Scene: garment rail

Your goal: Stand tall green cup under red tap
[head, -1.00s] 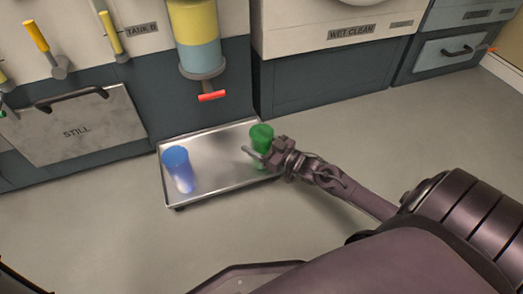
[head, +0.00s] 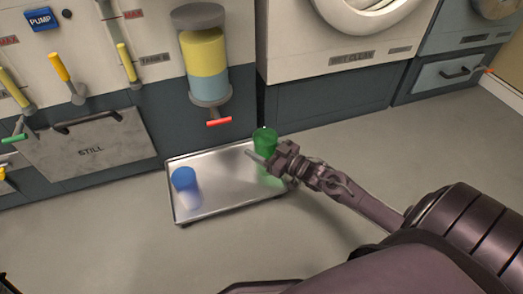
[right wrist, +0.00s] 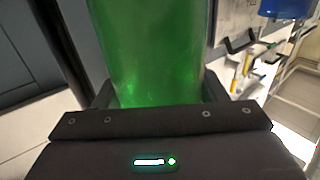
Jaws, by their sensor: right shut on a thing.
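The tall green cup (head: 264,137) is at the back right corner of the metal tray (head: 230,205) in the head view. My right gripper (head: 263,155) is shut on it from the right. The cup's base is partly hidden by the gripper, and its gap to the tray is hard to judge. In the right wrist view the green cup (right wrist: 150,50) fills the space between the fingers. The red tap (head: 219,122) is under the yellow and blue tank (head: 205,70), left of the cup and above the tray's back edge. My left gripper is not in view.
A blue cup (head: 184,180) stands on the tray's left part. Between the cups the tray is bare. The dark cabinet front (head: 320,115) is close behind the tray. Yellow-handled levers (head: 60,68) and a green tap handle (head: 15,139) are on the wall at left.

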